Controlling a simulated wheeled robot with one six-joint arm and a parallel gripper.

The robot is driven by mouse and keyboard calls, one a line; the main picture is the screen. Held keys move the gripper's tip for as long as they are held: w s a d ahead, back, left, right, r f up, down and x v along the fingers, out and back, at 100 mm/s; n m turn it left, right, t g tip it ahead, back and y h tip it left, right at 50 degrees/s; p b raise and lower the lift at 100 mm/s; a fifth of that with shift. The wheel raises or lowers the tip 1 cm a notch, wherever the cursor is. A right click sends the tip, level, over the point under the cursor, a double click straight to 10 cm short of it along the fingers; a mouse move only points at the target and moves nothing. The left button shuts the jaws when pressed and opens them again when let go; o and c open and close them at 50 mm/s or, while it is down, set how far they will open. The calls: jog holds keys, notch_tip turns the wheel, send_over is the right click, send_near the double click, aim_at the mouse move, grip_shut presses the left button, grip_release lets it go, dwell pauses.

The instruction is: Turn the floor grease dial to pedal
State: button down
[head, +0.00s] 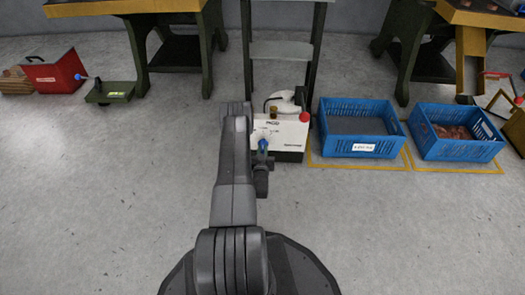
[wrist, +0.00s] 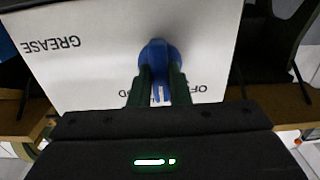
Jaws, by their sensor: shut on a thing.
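The floor grease unit is a white box (head: 292,131) with a dark base, standing on the floor; its front panel (wrist: 90,75) fills much of the wrist view. That panel reads "GREASE" upside down there. The dial (wrist: 158,54) is a blue knob on this face, also visible in the head view (head: 263,145). My gripper (wrist: 161,84) is shut on the dial, one dark finger on each side. A white line on the dial shows between the fingers. The "OFF" label is partly covered by a finger, and another label beside the dial is mostly hidden.
A red knob (head: 304,117) tops the unit's right side. Blue crates (head: 357,148) and (head: 455,153) stand to its right inside yellow floor lines. A grey shelf stand (head: 281,50) rises behind. The front floor is clear.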

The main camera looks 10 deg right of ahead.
jog(key=c, duration=1.4)
grip_release()
jog(key=shift+o, duration=0.2)
jog(key=p+v, duration=0.4)
jog(key=v, duration=1)
jog(key=shift+p, duration=0.3)
jog(key=shift+w, duration=0.1)
jog(key=b+x, duration=0.4)
jog(key=x, duration=0.9)
jog(key=shift+w+d+f+b, duration=0.1)
jog(key=shift+w+b, duration=0.05)
jog(key=shift+b, duration=0.2)
jog(key=shift+w+d, duration=0.1)
jog(key=shift+w, duration=0.25)
jog(key=shift+s+n, duration=0.1)
jog(key=shift+n, duration=0.4)
